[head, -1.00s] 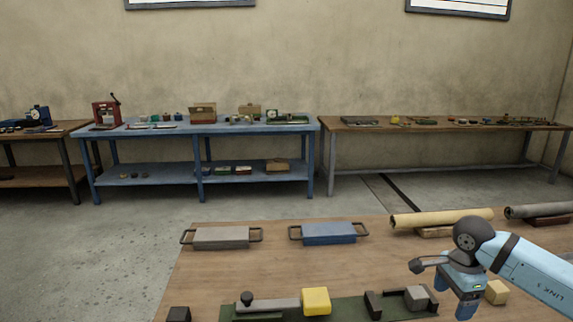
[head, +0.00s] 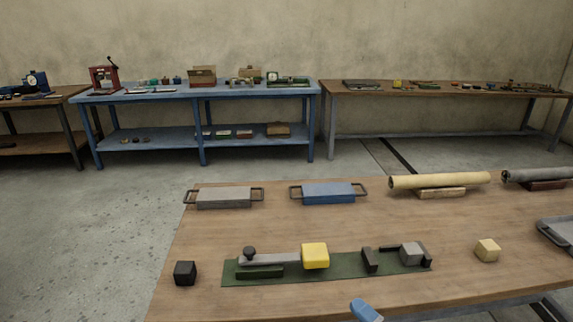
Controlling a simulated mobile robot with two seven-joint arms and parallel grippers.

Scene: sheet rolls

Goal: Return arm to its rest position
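Only a small blue piece of my own arm or gripper shows at the bottom edge of the head view, right of centre, in front of the table (head: 240,303). Its fingers cannot be made out. No other part of either arm is in view. The grey handled block (head: 223,198), the blue handled block (head: 328,193), a cream roll (head: 440,180) and a grey roll (head: 540,175) lie along the back of the table. Nothing of mine touches them.
A green board (head: 310,278) carries a yellow block (head: 315,255) and a grey block (head: 411,253). A black cube (head: 185,273), a beige cube (head: 487,250) and a grey tray (head: 558,236) lie beside it. Workbenches, one a blue bench (head: 200,94), stand along the back wall.

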